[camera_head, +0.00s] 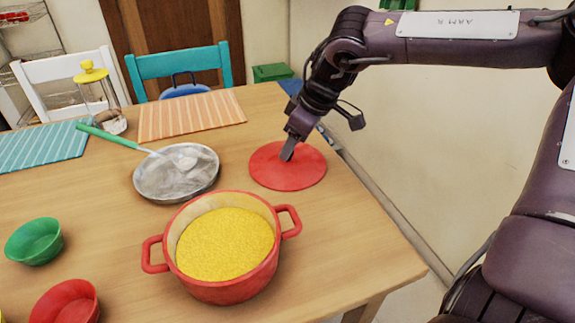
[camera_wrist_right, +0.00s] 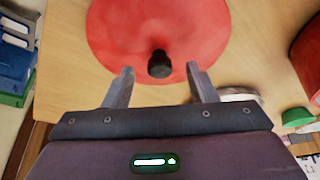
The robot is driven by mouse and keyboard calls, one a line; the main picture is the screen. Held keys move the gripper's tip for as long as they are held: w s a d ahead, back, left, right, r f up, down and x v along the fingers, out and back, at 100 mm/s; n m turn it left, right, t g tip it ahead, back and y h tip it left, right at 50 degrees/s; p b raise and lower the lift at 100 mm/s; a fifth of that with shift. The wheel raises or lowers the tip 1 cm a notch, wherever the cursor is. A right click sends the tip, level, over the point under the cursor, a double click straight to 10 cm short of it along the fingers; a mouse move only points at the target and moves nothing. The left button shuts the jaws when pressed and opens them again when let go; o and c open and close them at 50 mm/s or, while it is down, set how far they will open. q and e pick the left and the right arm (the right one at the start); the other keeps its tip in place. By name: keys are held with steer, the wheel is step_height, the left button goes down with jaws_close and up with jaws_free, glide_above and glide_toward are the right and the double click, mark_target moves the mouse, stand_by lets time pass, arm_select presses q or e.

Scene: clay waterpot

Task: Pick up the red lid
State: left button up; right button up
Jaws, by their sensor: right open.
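The red lid (camera_head: 272,172) lies flat on the wooden table behind and to the right of the red pot. In the right wrist view the red lid (camera_wrist_right: 165,25) fills the upper middle, with a black knob (camera_wrist_right: 160,65) at its centre. My right gripper (camera_head: 288,152) is above the lid, pointing down. Its two fingers (camera_wrist_right: 160,82) are apart, with the knob just ahead of the gap between them. In the head view the knob is hidden by the gripper. My left gripper is not in view.
The red pot (camera_head: 222,291) with yellow contents stands close in front of the lid. A metal pan (camera_head: 150,183) holding a green-handled utensil (camera_head: 108,136) is to its left. Green (camera_head: 34,242) and red (camera_head: 66,303) bowls are at left. The table's right edge is near the lid.

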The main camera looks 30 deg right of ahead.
steer(key=x, duration=0.3)
steer(key=shift+w+f, duration=0.15)
steer(key=shift+w, duration=0.05)
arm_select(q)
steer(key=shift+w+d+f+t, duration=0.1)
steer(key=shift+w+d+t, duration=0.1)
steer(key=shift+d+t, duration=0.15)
arm_select(e)
steer(key=shift+a, duration=0.1)
